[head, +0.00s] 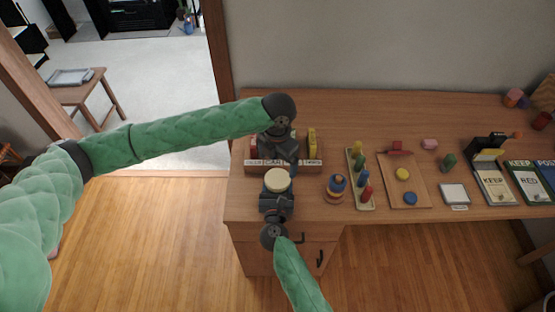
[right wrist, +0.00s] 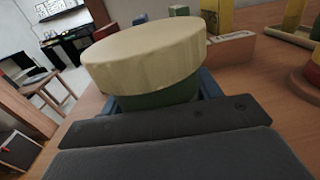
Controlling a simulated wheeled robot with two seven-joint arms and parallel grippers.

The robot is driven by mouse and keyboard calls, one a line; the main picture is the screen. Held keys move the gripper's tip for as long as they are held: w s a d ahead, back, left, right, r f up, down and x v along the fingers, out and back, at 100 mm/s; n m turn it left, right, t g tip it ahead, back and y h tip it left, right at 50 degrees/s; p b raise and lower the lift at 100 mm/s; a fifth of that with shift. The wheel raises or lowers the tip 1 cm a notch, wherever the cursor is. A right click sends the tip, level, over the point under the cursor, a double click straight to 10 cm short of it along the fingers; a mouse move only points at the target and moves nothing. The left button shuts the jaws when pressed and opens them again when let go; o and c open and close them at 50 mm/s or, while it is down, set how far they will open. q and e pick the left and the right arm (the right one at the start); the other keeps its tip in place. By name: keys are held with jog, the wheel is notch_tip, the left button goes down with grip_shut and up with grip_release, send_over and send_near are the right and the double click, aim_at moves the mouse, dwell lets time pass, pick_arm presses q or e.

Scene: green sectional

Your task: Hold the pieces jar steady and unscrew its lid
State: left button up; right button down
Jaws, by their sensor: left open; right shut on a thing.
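The pieces jar stands near the front left edge of the desk, its round cream lid (head: 278,180) on top. In the right wrist view the lid (right wrist: 145,52) sits on the green jar body (right wrist: 158,98). My right gripper (head: 277,193) comes from the front and is shut on the jar body below the lid. My left gripper (head: 285,163) is open just behind the lid, pointing down, apart from it. The lid hides most of the jar from above, and my left gripper partly hides the sorting box behind.
A wooden sorting box (head: 310,167) with labelled compartments stands right behind the jar. A stacking ring toy (head: 336,188), a peg board (head: 361,196) and a shape tray (head: 418,199) lie to the right. Cards and books (head: 495,187) are further right.

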aim_at(278, 178)
pick_arm(q)
jog(key=shift+f+m, duration=0.25)
jog(key=shift+m, duration=0.05)
jog(key=shift+f, duration=3.75)
